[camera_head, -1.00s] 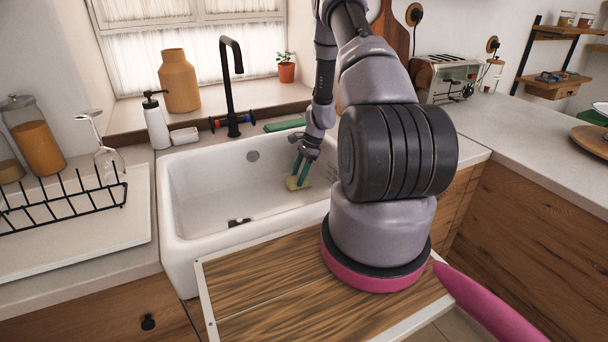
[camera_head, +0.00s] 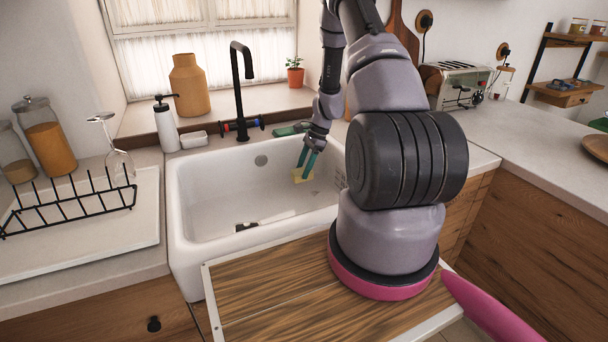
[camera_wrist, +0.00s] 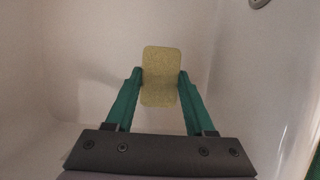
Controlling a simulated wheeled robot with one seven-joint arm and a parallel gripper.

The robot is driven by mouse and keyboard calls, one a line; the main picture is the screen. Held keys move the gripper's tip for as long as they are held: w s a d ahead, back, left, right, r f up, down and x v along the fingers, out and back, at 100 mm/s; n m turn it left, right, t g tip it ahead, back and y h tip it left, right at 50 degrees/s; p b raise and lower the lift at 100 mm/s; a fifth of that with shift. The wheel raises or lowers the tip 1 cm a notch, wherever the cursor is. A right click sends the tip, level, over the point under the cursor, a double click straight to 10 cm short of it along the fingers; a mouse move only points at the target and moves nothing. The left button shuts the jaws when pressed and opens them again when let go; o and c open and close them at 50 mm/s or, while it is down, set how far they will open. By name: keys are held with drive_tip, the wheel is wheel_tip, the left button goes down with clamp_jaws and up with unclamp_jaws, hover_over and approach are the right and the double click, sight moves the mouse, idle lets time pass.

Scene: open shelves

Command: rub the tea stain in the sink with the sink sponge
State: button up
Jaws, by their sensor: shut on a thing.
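The sink sponge is a small yellow block (camera_head: 303,176) in the right part of the white sink (camera_head: 205,215). My gripper (camera_head: 308,164) has its green fingers pointing down into the sink, shut on the sponge. In the wrist view the sponge (camera_wrist: 160,92) sits upright between the two fingertips, gripped at its sides, over the pale basin. I cannot tell whether it touches the sink surface. A dark patch (camera_head: 246,227) lies on the sink floor toward the front; I cannot tell whether it is the tea stain or the drain. No other stain is clear.
A black tap (camera_head: 240,90) stands behind the sink, with a soap bottle (camera_head: 166,125) to its left. A green thing (camera_head: 290,129) lies on the back rim near my wrist. A black dish rack (camera_head: 75,207) with a glass stands left. The basin's left part is clear.

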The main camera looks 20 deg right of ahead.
sight(299, 171)
drive_tip(key=shift+r, duration=0.25)
drive_tip(key=shift+r, duration=1.4)
